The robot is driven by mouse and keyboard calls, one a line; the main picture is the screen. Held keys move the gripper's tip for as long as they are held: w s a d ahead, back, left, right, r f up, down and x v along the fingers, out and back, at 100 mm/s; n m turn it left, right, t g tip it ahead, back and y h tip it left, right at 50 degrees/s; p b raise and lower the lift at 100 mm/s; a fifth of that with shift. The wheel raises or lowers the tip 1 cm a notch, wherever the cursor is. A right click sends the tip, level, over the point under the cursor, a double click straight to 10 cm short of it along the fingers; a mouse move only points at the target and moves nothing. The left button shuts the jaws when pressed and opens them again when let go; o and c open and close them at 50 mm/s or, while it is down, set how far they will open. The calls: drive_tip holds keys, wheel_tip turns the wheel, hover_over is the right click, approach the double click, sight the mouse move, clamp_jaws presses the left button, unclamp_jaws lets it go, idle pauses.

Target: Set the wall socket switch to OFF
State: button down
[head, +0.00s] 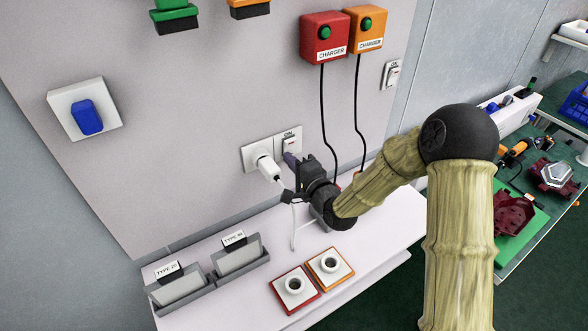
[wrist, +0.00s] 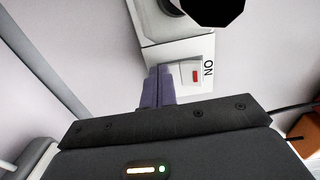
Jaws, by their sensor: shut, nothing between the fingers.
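The wall socket (head: 257,150) is a white double plate with a white plug (head: 265,166) and cable on its left half. Its rocker switch (head: 291,144) is on the right half, under a label reading ON. In the wrist view the switch (wrist: 198,75) shows a red mark, with the ON label (wrist: 209,68) beside it. My gripper (head: 289,157) is shut and empty, its purple fingertips just below the switch. In the wrist view the fingertips (wrist: 158,72) overlap the plate beside the rocker; I cannot tell whether they touch it.
Red (head: 324,37) and orange (head: 367,32) charger boxes hang above, with black cables dropping close to my gripper. Another small switch (head: 392,74) is at right, a blue one (head: 87,117) at left. Below, a white shelf (head: 222,295) bears card holders and two round sockets.

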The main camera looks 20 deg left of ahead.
drive_tip(key=shift+w+a+f+y+b, duration=0.15)
drive_tip(key=shift+f+y+b, duration=0.15)
drive_tip(key=shift+b, duration=0.65)
drive_tip(key=shift+r+t+b, duration=0.25)
drive_tip(key=shift+t+b, duration=0.35)
drive_tip(key=shift+b, duration=0.15)
drive_tip(key=shift+a+r+y, duration=0.1)
drive_tip(key=shift+r+y, duration=0.05)
drive_tip(key=shift+y, duration=0.25)
drive_tip(key=b+v, duration=0.2)
drive_tip(key=v, duration=1.2)
drive_tip(key=shift+d+b, duration=0.2)
drive_tip(key=shift+b, duration=0.2)
